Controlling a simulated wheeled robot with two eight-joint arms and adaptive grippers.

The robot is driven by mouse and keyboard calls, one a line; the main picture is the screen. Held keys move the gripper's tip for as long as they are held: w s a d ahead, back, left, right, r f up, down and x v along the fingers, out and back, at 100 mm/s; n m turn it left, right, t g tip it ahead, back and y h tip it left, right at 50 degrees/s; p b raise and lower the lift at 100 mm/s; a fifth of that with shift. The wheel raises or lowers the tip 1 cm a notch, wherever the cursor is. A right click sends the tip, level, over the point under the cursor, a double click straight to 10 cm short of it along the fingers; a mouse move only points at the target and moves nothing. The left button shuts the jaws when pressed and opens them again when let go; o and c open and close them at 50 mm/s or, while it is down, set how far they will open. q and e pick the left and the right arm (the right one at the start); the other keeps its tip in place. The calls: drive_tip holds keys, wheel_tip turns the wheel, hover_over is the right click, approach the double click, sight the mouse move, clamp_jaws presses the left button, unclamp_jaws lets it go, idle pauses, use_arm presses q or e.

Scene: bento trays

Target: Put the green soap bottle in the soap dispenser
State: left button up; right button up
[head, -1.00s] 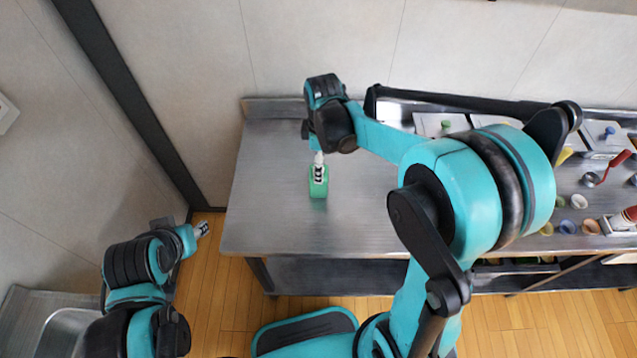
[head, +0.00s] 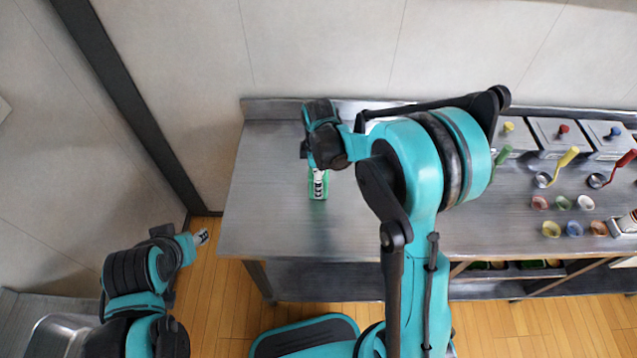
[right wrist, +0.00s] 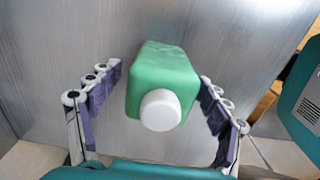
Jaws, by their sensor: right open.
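The green soap bottle (head: 318,188) stands on the left part of the metal table, its top partly hidden by my right gripper (head: 316,170). In the right wrist view the green bottle (right wrist: 163,76) with its white cap lies between the spread fingers of my open right gripper (right wrist: 160,80). Gaps show beside the bottle, so the fingers do not appear closed on it. My left gripper (head: 201,237) hangs off the table's left side, away from the bottle; its jaws are too small to read. I cannot pick out a soap dispenser.
Metal boxes with coloured knobs (head: 562,137) stand at the back right of the metal table (head: 270,215). Ladles with coloured handles (head: 568,160) and several small cups (head: 562,203) sit in front of them. The table around the bottle is clear.

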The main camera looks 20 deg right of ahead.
drive_tip(key=shift+r, duration=0.1)
drive_tip(key=c, duration=1.6)
